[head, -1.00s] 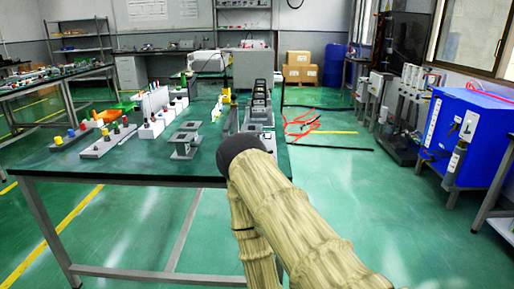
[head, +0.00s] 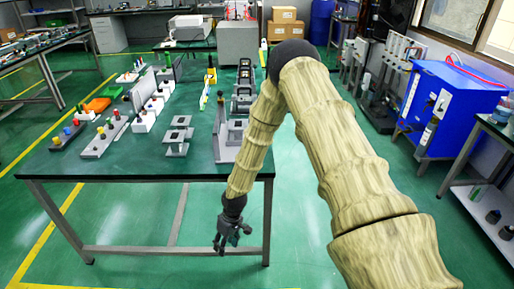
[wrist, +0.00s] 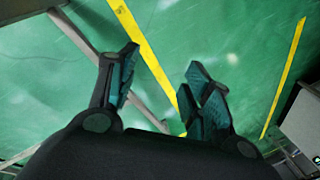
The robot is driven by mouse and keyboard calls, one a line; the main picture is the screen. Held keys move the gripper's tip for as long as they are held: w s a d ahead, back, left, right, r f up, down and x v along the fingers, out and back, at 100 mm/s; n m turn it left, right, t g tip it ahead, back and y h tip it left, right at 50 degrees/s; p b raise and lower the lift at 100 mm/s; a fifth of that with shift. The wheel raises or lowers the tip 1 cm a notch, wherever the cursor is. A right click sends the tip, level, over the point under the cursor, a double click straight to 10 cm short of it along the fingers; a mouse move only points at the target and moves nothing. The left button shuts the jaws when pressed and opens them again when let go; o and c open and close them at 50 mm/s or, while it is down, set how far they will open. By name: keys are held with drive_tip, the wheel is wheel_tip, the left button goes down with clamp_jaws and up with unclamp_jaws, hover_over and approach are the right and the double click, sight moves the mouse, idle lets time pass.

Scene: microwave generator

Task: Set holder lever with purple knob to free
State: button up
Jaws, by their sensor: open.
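My gripper (head: 231,240) hangs in front of the table's front edge, below the tabletop, pointing down. In the wrist view my gripper (wrist: 163,72) has its fingers apart, with only floor and a table leg beyond them. A grey holder (head: 226,150) stands at the right front of the green table (head: 110,165), behind my forearm and partly hidden by it. A thin upright with a small dark tip (head: 220,94) rises at the holder. I cannot make out a purple knob or the lever's setting at this size.
Grey stepped blocks (head: 176,140) stand left of the holder. A dark device (head: 243,95) stands behind the holder. A blue cabinet (head: 450,105) is at the right. The floor before the table is clear.

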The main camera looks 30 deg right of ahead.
drive_tip(key=w+d+r+n+h+p, duration=0.1)
drive_tip(key=w+d+r+p, duration=0.5)
drive_tip(key=r, duration=0.4)
drive_tip(key=w+d+r+p, duration=0.3)
drive_tip(key=w+d+r, duration=0.35)
drive_tip(key=r, duration=0.45)
drive_tip(key=w+d+r+h, duration=0.1)
drive_tip(key=w+d+r, duration=0.2)
drive_tip(key=d+r, duration=0.3)
drive_tip(key=w+d+r+h, duration=0.1)
drive_tip(key=w+d+r, duration=0.3)
drive_tip(key=d, duration=0.4)
drive_tip(key=shift+s+a+f+p, duration=0.1)
drive_tip(key=shift+f+p, duration=0.75)
drive_tip(key=shift+f, duration=1.85)
drive_tip(key=shift+s+f+p, duration=0.1)
drive_tip(key=shift+f+p, duration=0.75)
drive_tip(key=shift+f, duration=1.8)
